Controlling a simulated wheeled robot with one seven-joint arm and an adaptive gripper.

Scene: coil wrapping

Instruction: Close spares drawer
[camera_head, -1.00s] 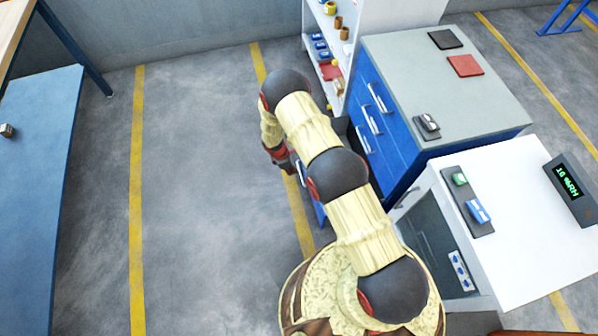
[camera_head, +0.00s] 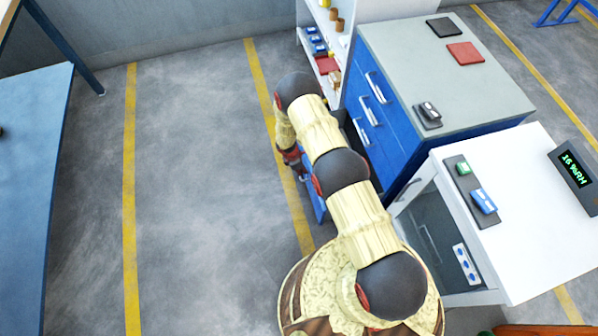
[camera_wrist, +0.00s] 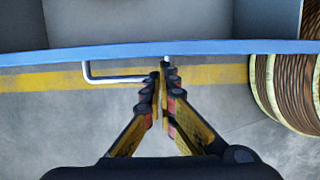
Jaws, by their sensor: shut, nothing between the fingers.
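The blue cabinet (camera_head: 385,125) has a low drawer standing out; its blue front (camera_head: 318,204) shows beside my arm, which hides much of the drawer. I take this as the spares drawer. In the wrist view the drawer front's top edge (camera_wrist: 200,48) runs across the picture, with a pale bar handle (camera_wrist: 115,79) on its near side. My gripper (camera_wrist: 160,80) is shut and empty, its tips at the right end of the handle, close to the front. I cannot tell whether they touch it. In the head view my gripper (camera_head: 297,172) is partly hidden.
A white bench (camera_head: 520,215) with a humidity display (camera_head: 573,168) stands right of my arm. A shelf (camera_head: 325,45) with small items stands behind the cabinet. A blue table (camera_head: 35,200) is at the left. Open floor (camera_head: 195,180) lies between.

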